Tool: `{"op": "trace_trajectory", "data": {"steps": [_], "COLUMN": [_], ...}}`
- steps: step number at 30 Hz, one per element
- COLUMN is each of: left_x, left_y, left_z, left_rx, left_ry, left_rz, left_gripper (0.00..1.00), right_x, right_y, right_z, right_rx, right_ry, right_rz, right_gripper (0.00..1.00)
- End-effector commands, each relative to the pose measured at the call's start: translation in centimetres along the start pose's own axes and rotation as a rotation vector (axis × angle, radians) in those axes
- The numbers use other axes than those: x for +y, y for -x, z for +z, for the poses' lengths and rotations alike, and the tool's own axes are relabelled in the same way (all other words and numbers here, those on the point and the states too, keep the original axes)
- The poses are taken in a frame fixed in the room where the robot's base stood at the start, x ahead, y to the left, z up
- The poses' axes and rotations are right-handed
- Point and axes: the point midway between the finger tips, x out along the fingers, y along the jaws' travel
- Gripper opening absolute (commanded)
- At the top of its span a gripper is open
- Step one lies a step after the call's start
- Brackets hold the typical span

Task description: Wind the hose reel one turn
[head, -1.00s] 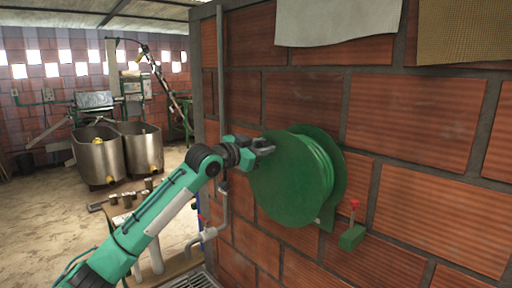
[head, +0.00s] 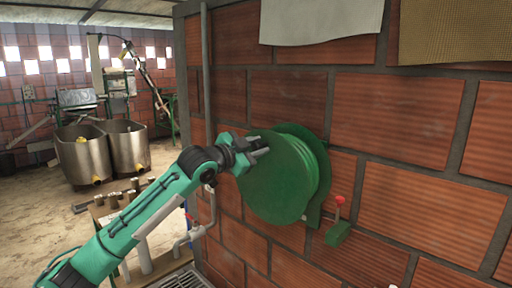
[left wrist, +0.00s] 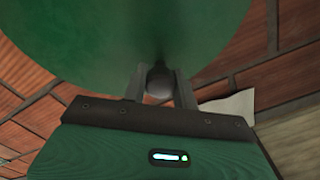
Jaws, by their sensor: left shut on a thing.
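The green hose reel (head: 285,180) is mounted on the brick wall, its round disc facing my left arm. My left gripper (head: 258,146) is at the upper left part of the disc. In the left wrist view, the reel's green face (left wrist: 120,35) fills the top, and the two fingers of my left gripper (left wrist: 160,88) are shut on a grey rounded crank knob (left wrist: 158,82) in front of it. In the head view the knob is hidden by the gripper. My right gripper is not in view.
A green bracket (head: 338,234) with a red-topped lever (head: 340,200) is on the wall right of the reel. A pipe (head: 207,90) runs down the wall to the left. A low bench (head: 120,205) with small cups stands behind my left arm. Steel tanks (head: 85,155) are farther back.

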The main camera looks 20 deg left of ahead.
Motion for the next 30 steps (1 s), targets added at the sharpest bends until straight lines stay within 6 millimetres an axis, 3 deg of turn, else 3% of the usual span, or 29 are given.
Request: {"op": "trace_trajectory", "data": {"steps": [3,4,6,7,19,30], "left_x": [0.1,0.1,0.1,0.1,0.1,0.3], "left_y": [0.0,0.0,0.0,0.0,0.9,8.1], "left_z": [0.1,0.1,0.0,0.0,0.2,0.5], "left_rx": [0.000,0.000,0.000,0.000,0.001,-0.001], "left_ry": [0.002,0.002,0.002,0.002,0.001,-0.001], "left_rz": [0.002,0.002,0.002,0.002,0.000,0.000], "left_gripper": [0.00,0.34,0.48,0.50,0.50,0.50], "right_x": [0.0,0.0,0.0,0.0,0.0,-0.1], "right_y": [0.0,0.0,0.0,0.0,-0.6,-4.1], "right_z": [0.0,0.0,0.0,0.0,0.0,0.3], "right_rx": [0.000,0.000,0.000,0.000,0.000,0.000], "right_ry": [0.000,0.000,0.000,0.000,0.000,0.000], "right_rz": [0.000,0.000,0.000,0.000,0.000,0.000], "right_gripper": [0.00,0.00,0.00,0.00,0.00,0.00]}}
